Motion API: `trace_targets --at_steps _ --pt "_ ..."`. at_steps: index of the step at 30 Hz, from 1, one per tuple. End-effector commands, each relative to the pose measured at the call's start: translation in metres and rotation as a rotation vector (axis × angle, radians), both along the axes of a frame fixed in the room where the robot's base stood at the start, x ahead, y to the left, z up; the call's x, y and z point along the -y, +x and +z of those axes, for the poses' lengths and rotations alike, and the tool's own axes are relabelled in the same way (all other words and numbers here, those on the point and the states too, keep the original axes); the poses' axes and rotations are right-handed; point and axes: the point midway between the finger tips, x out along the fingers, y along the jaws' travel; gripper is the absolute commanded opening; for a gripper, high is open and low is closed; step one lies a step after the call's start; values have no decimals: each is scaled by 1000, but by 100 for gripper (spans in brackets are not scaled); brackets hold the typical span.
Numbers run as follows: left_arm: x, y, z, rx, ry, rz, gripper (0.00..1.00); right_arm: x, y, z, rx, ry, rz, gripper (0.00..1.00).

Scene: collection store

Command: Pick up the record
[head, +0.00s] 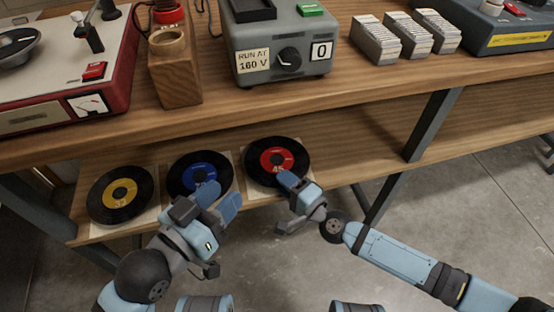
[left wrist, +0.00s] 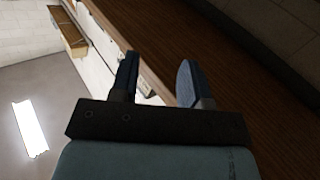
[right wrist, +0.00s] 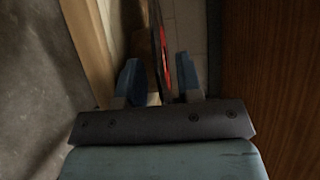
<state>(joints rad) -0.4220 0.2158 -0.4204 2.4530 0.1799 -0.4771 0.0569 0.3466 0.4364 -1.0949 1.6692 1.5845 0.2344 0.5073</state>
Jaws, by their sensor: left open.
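Three black records lie in a row on the lower wooden shelf: one with a yellow label (head: 121,193), one with a blue label (head: 199,174) and one with a red label (head: 276,159). My right gripper (head: 288,181) is at the front edge of the red-label record, one finger over it. In the right wrist view, the red-label record (right wrist: 160,45) shows nearly edge-on between the fingers (right wrist: 160,82), which stand apart. My left gripper (head: 219,200) is open and empty in front of the blue-label record. In the left wrist view its fingers (left wrist: 155,82) are apart.
Pale square sleeves lie under the records. The upper bench (head: 230,105) overhangs the shelf and carries a red-sided turntable (head: 70,80), a wooden block (head: 174,75), a grey 160 V box (head: 280,50) and card stacks (head: 375,42). A dark metal leg (head: 432,125) stands right of the records.

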Motion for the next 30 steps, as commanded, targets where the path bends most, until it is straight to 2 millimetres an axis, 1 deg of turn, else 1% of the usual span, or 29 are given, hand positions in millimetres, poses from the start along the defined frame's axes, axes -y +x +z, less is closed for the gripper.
trace_targets --at_steps 5,6,8,9,10,20,23,26,30 --pt "0 0 1 2 0 -1 43 0 0 0 0 0 0 33" --pt "0 0 1 2 0 -1 43 0 0 0 0 0 0 31" --pt "0 0 1 2 0 -1 43 0 0 0 0 0 0 17" --pt "0 0 1 4 0 0 43 0 0 0 0 0 0 8" --pt "0 0 1 4 0 0 43 0 0 0 0 0 0 1" --pt "0 0 2 6 0 0 43 0 0 1 0 0 0 0" --pt "-1 1 8 12 -3 2 43 0 0 6 1 1 0 0" --pt "-2 1 26 56 -28 18 43 -1 0 18 0 1 0 0" --pt "-4 0 58 135 -73 47 43 -1 0 46 1 2 0 0"
